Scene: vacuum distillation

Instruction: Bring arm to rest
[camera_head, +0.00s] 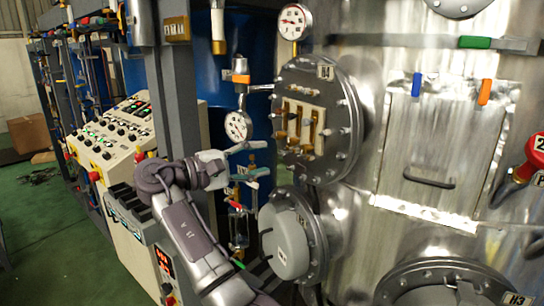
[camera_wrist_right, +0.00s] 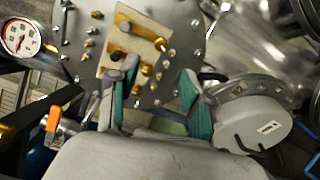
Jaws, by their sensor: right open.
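My right gripper (camera_head: 262,159) is open and empty in the head view, with its two fingers pointing right toward the large steel vessel. It is left of the round flange marked N4 (camera_head: 333,150) and above the grey round cover (camera_head: 285,244). In the right wrist view the gripper (camera_wrist_right: 158,82) shows two green-padded fingers spread apart with nothing between them. The flange plate (camera_wrist_right: 182,22) with brass fittings is ahead of the fingers; I cannot tell the exact gap. My left gripper is not in view.
A control panel (camera_head: 112,133) with many buttons stands to the left. A pressure gauge (camera_head: 238,126) is close above the gripper, and another gauge (camera_head: 293,22) is higher. The steel vessel (camera_head: 440,130) fills the right side. Green floor (camera_head: 40,225) is open at the lower left.

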